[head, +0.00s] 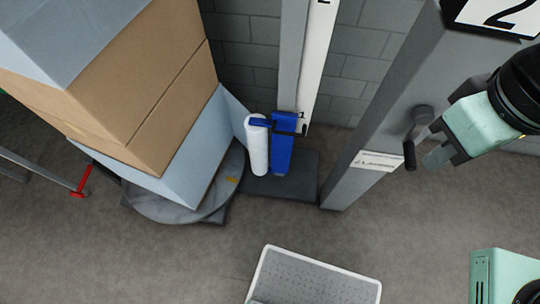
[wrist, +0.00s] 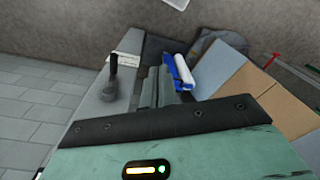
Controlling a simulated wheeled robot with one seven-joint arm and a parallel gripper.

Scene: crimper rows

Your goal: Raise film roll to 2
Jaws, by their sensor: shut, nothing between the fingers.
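The white film roll (head: 257,148) stands upright on a blue carriage (head: 283,145), low on a mast; both also show in the wrist view, the roll (wrist: 184,72) partly behind my fingers. A white scale strip (head: 318,60) on the mast has a 1 near the carriage's top; a higher mark is cut off. A crank with a black handle (head: 410,155) is on a grey post (head: 375,140); its handle (wrist: 114,64) is left of my fingers in the wrist view. My gripper (head: 432,159) is shut and empty, just right of the handle, seemingly apart from it.
Stacked boxes (head: 150,90) on a round turntable (head: 195,210) stand left of the roll. A grey perforated tray-like thing (head: 315,280) is at the bottom. A sign with 2 (head: 505,15) tops the post. A block wall (head: 365,50) is behind. Floor between is clear.

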